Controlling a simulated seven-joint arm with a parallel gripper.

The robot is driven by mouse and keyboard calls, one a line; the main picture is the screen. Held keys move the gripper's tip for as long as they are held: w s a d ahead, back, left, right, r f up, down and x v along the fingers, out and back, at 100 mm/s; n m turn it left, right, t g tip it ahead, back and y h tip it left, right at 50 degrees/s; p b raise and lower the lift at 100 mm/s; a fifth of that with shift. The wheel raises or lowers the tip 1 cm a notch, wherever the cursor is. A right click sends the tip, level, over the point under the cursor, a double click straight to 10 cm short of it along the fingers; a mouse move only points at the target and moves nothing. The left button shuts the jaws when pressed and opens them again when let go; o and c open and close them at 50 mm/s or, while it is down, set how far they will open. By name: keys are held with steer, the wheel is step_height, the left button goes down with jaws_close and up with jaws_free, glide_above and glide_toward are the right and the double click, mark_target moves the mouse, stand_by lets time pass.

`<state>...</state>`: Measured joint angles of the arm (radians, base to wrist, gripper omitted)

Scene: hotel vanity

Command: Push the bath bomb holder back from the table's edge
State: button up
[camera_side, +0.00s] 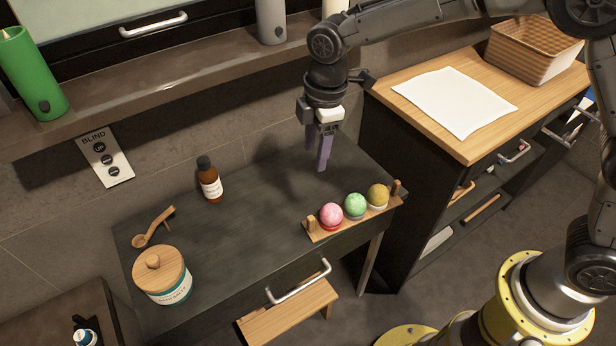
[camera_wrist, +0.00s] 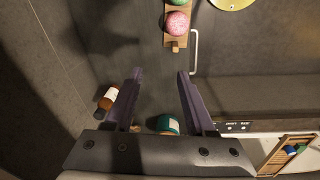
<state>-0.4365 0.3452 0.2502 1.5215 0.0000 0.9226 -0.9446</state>
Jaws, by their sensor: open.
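The bath bomb holder (camera_side: 314,236) is a wooden rack with pink, green and yellow balls, lying along the front edge of the dark table (camera_side: 255,203) at its right end. In the wrist view the holder (camera_wrist: 176,44) shows at the top with the pink ball (camera_wrist: 177,23) and part of the green one; the rest is cut off. My gripper (camera_side: 322,165) hangs above the table, behind the holder on the wall side, and apart from it. Its two fingers are open with nothing between them, and they also show in the wrist view (camera_wrist: 160,72).
A taller cabinet (camera_side: 440,150) borders the table on the right. A drawer handle (camera_side: 298,282) and stool (camera_side: 285,312) are below the front edge. The table's middle is clear.

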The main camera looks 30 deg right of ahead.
steer(key=g, duration=0.1)
glide_above(308, 219)
step_height(308, 219, down, 5)
steer(key=shift+f+n+h, duration=0.1)
steer(key=shift+n+h, duration=0.2)
steer(key=shift+n, duration=0.1)
step_height(308, 219, down, 14)
steer(key=shift+r, duration=0.1)
stand_by(0.4)
jaws_close()
